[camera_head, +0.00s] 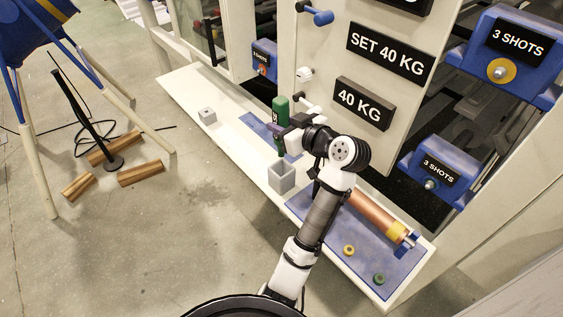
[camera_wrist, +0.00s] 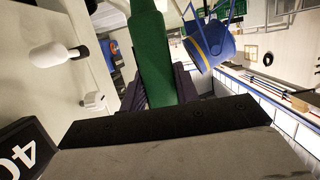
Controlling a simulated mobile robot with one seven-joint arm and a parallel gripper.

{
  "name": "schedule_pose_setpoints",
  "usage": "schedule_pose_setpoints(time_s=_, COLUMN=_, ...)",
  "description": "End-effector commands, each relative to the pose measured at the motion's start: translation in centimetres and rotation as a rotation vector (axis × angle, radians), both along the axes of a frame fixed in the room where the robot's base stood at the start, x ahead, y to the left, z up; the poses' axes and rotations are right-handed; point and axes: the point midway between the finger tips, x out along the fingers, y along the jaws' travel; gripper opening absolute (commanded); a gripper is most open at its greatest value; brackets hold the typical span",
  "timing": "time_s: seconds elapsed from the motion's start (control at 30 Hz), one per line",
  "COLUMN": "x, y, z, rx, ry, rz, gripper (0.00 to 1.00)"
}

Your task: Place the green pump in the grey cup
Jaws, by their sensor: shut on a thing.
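The green pump (camera_head: 281,110) is upright in my gripper (camera_head: 280,130), which is shut on it. It also fills the upper middle of the wrist view (camera_wrist: 152,60), between the dark fingers (camera_wrist: 155,85). The grey cup (camera_head: 281,181) is a square open box standing on the white shelf (camera_head: 236,150). In the head view the pump's lower end shows just above and behind the cup's rim, apart from it as far as I can tell. The cup is not visible in the wrist view.
A small grey block (camera_head: 207,116) sits farther left on the shelf. A copper cylinder (camera_head: 375,215), a yellow ring (camera_head: 348,250) and a green ring (camera_head: 379,279) lie on the blue mat (camera_head: 330,238) at right. A panel with pegs and signs (camera_head: 388,53) rises behind.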

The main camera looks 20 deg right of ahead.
Motion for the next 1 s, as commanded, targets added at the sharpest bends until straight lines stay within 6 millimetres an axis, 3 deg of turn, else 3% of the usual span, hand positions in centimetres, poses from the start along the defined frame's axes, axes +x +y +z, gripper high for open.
schedule_pose_setpoints(time_s=0.1, x=0.0, y=0.1, z=-3.3, rx=0.004, ry=0.005, rz=0.003, gripper=0.0)
schedule_pose_setpoints(time_s=0.3, x=0.0, y=0.1, z=-7.5, rx=0.001, ry=0.001, rz=0.001, gripper=0.0)
schedule_pose_setpoints(time_s=0.53, x=0.0, y=0.0, z=-9.5, rx=0.001, ry=-0.002, rz=0.0, gripper=0.0)
schedule_pose_setpoints(time_s=0.73, x=0.0, y=0.0, z=-12.5, rx=0.002, ry=0.0, rz=0.0, gripper=0.0)
schedule_pose_setpoints(time_s=1.0, x=0.0, y=0.0, z=-13.2, rx=-0.001, ry=-0.004, rz=0.0, gripper=0.0)
